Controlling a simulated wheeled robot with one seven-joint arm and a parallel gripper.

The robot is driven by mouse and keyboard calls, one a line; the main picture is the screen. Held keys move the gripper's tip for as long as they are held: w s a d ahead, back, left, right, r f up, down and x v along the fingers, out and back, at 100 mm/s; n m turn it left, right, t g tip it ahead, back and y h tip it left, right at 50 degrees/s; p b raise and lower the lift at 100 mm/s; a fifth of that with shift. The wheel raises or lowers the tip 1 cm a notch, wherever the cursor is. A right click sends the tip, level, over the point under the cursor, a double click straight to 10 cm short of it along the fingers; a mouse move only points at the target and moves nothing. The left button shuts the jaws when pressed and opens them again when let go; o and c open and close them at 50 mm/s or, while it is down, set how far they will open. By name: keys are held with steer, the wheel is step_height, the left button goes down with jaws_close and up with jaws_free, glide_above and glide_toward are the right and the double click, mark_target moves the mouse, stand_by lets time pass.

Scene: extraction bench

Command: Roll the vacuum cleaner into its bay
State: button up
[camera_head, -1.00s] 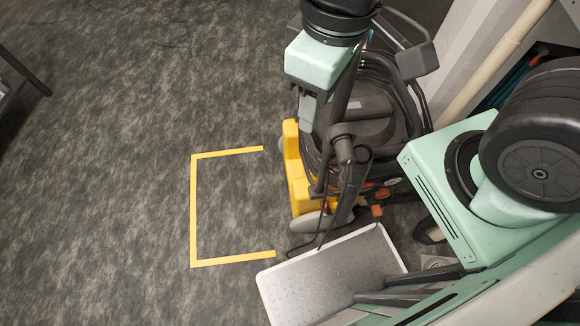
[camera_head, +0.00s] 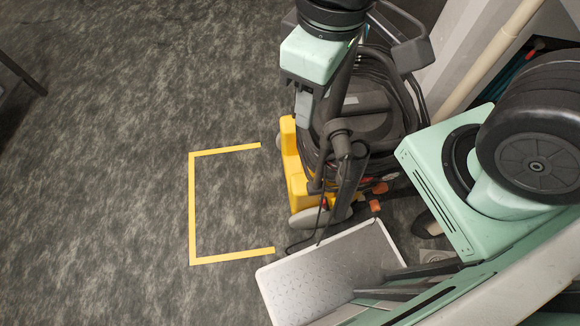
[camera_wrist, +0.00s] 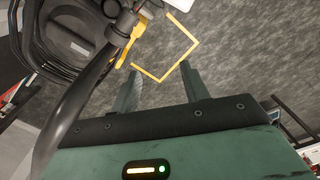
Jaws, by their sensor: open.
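The vacuum cleaner (camera_head: 378,122) is dark grey with a yellow base (camera_head: 298,185) and a coiled black hose. It stands right of the bay in the head view and fills the upper left of the wrist view (camera_wrist: 75,42). The bay is a three-sided yellow tape outline (camera_head: 192,205) on the floor, open towards the vacuum; it also shows in the wrist view (camera_wrist: 197,42). My gripper (camera_head: 304,106) is above the vacuum's left side. In the wrist view its two fingers (camera_wrist: 160,85) are apart with nothing between them. Part of the vacuum is hidden by my arm.
The speckled grey floor (camera_head: 100,190) inside and left of the bay is clear. A light pipe (camera_head: 497,55) and wall stand behind the vacuum at right. A dark leg-like object (camera_head: 20,72) is at the far left edge.

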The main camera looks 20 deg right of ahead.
steer(key=w+d+r+m+h+p, duration=0.1)
steer(key=w+d+r+m+p, duration=0.35)
steer(key=w+r+p, duration=0.5)
steer(key=w+d+r+m+h+p, duration=0.2)
steer(key=w+d+r+m+p, duration=0.3)
steer(key=w+r, duration=0.8)
steer(key=shift+m+g, duration=0.3)
steer(key=shift+m, duration=0.15)
steer(key=p+x, duration=0.1)
steer(key=x, duration=0.4)
steer(key=p+x, duration=0.1)
steer(key=x, duration=0.5)
steer(key=a+p+x, duration=0.1)
steer(key=x, duration=0.5)
steer(key=shift+s+d+f+p, duration=0.1)
steer(key=shift+s+f+p, duration=0.1)
steer(key=shift+p, duration=0.2)
jaws_close()
